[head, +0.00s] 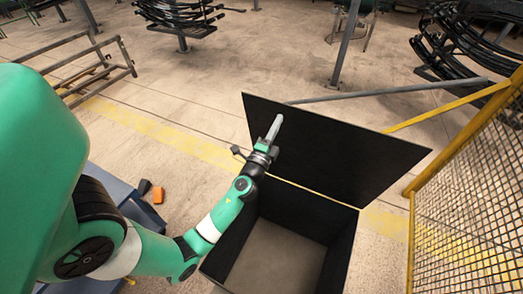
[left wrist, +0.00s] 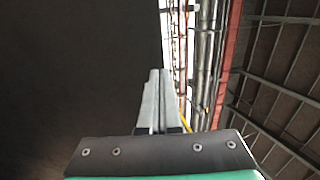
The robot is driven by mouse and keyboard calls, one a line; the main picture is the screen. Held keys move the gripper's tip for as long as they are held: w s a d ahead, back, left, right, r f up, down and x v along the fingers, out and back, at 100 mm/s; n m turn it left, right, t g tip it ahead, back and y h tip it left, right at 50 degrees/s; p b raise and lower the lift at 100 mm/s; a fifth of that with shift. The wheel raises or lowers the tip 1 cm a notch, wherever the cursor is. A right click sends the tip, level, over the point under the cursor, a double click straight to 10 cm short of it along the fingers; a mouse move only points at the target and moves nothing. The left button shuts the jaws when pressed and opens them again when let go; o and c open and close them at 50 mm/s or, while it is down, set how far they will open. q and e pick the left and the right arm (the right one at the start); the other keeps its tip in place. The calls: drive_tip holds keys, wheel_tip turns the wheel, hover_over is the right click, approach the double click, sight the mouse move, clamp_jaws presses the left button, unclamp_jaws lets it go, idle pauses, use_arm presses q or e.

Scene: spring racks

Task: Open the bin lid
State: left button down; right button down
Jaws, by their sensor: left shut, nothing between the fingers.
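The black bin (head: 290,224) stands open on the floor, and its inside shows empty down to a brownish bottom. Its black lid (head: 340,150) is raised at the far side and leans back, joined along a pale hinge line. My left gripper (head: 275,124) is shut and empty, its fingers in front of the lid's inner face near the left part. Whether they touch the lid cannot be told. In the left wrist view the shut fingers (left wrist: 154,95) point upward, with the dark lid (left wrist: 80,70) filling the left side. My right gripper is not in view.
A yellow mesh fence (head: 470,200) stands close to the bin's right. A brown metal rack (head: 95,65) and racks of dark springs (head: 180,12) stand farther back. Open floor lies beyond the lid.

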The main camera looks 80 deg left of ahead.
use_arm(q)
drive_tip(key=r+b+v, duration=0.1)
drive_tip(key=b+v, duration=0.1)
drive_tip(key=v, duration=0.8)
drive_tip(key=shift+d, duration=0.15)
